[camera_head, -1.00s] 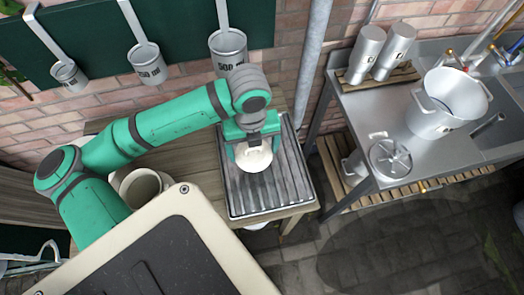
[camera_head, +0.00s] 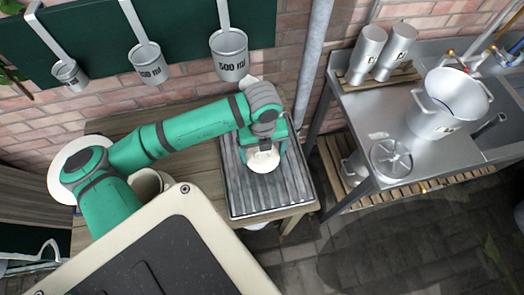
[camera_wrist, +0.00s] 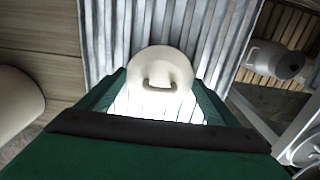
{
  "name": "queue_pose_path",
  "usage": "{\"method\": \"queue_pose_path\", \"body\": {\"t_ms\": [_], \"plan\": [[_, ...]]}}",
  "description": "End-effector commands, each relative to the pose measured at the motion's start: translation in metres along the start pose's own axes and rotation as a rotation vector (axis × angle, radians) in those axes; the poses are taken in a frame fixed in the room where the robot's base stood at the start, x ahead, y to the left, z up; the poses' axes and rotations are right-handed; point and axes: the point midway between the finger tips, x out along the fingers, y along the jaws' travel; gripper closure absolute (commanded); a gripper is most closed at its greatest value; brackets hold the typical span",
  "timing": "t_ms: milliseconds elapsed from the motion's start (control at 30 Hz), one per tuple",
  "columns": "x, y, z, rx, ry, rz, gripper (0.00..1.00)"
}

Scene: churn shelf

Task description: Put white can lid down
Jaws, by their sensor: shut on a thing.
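The white can lid (camera_head: 262,161) is a pale round disc with a raised middle. It is in my gripper (camera_head: 264,146), over the back half of the ribbed metal tray (camera_head: 290,193). In the wrist view the lid (camera_wrist: 162,66) shows its small loop handle towards me, between the green fingers of my gripper (camera_wrist: 160,95). The gripper is shut on the lid. I cannot tell whether the lid's underside touches the tray. A cream can (camera_head: 146,186) stands left of the tray, partly hidden by my arm; it shows at the left in the wrist view (camera_wrist: 18,105).
Measuring ladles (camera_head: 229,62) hang on the wall behind. A grey pipe (camera_head: 314,60) runs up behind the tray's right. A steel sink table (camera_head: 385,125) at the right bears a large pot (camera_head: 440,110). The tray's front half is clear.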

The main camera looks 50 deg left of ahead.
Motion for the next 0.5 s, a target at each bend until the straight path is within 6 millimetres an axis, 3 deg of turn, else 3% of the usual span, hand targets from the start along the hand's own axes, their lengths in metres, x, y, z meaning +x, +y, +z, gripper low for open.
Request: {"method": "queue_pose_path", "body": {"t_ms": [133,167,233,500], "plan": [[0.0035,0.0006,0.0002,-0.002,0.0,-0.001,0.4],[0.0038,0.0008,0.0003,-0.003,0.0,-0.001,0.13],[0.0035,0.0012,0.0005,-0.003,0.0,-0.001,0.0],[0.002,0.0017,0.0008,-0.004,0.0,0.0,0.0]]}}
